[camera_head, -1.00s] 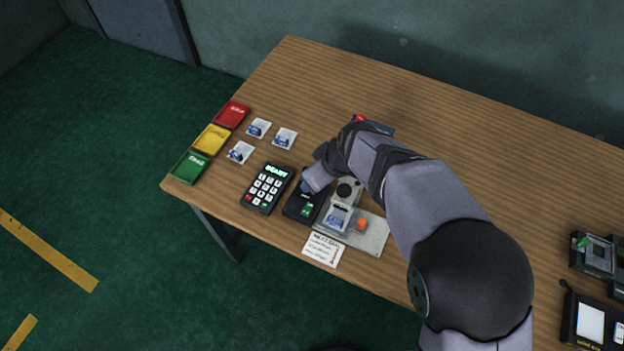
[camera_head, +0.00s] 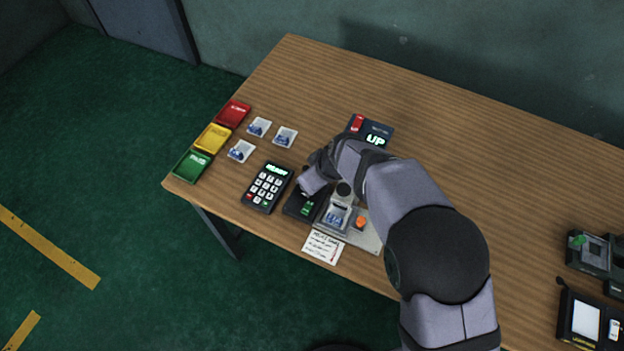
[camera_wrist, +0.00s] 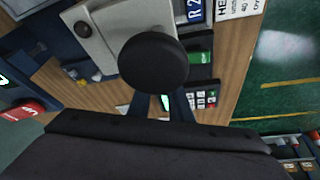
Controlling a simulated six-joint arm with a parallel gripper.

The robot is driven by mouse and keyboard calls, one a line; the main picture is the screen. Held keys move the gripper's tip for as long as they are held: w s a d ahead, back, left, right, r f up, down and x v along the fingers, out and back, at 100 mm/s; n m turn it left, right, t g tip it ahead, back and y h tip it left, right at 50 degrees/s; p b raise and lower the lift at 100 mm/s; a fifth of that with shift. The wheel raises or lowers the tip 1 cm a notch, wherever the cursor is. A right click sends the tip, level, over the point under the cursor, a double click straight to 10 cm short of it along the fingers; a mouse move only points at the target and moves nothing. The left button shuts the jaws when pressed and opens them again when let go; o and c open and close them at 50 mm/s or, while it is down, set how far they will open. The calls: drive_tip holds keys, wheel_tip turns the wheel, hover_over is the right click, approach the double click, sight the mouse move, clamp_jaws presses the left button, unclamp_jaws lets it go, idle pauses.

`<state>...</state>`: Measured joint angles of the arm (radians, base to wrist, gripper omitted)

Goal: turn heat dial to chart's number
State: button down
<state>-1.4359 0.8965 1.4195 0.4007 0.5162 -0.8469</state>
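The heat dial looks to be the dark round knob (camera_wrist: 153,62) on a pale grey plate, large in the wrist view; in the head view a dark round knob (camera_head: 344,189) sits behind the clear-fronted unit. The chart seems to be the white card (camera_head: 322,247) at the table's front edge; its print is too small to read. My gripper (camera_head: 306,188) is low, just left of the knob, over a black box. In the wrist view a gap shows between the two dark fingers, and the knob hides their tips. I cannot tell whether they touch anything.
A keypad (camera_head: 267,187) lies left of my gripper. An orange knob (camera_head: 361,222) is on the plate's right. A panel reading UP (camera_head: 371,133) stands behind. Red, yellow (camera_head: 213,138) and green trays line the left edge. The table's middle right is clear.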

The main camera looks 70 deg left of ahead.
drive_tip(key=shift+m+p, duration=0.3)
drive_tip(key=shift+s+d+r+m+t+p, duration=0.1)
drive_tip(key=shift+m+t+p, duration=0.2)
drive_tip(key=shift+m+p, duration=0.35)
drive_tip(key=shift+s+m+t+p, duration=0.1)
drive_tip(key=shift+m+t+p, duration=0.25)
drive_tip(key=shift+m, duration=0.4)
drive_tip(key=shift+s+m+t+y, duration=0.1)
drive_tip(key=shift+m+t+y, duration=0.25)
drive_tip(key=shift+m, duration=0.65)
drive_tip(key=m+b, duration=0.1)
drive_tip(key=b, duration=0.1)
drive_tip(key=f+m+t+b, duration=0.1)
drive_tip(key=m+b, duration=0.1)
drive_tip(key=b, duration=0.1)
drive_tip(key=shift+s+m, duration=0.15)
drive_tip(key=shift+m, duration=0.15)
drive_tip(key=m+b, duration=0.1)
drive_tip(key=b, duration=0.1)
drive_tip(key=m+t+h+b, duration=0.1)
drive_tip(key=shift+r+m+b, duration=0.3)
drive_tip(key=shift+m+b, duration=0.1)
drive_tip(key=c, duration=1.6)
unclamp_jaws()
drive_tip(key=shift+r, duration=0.1)
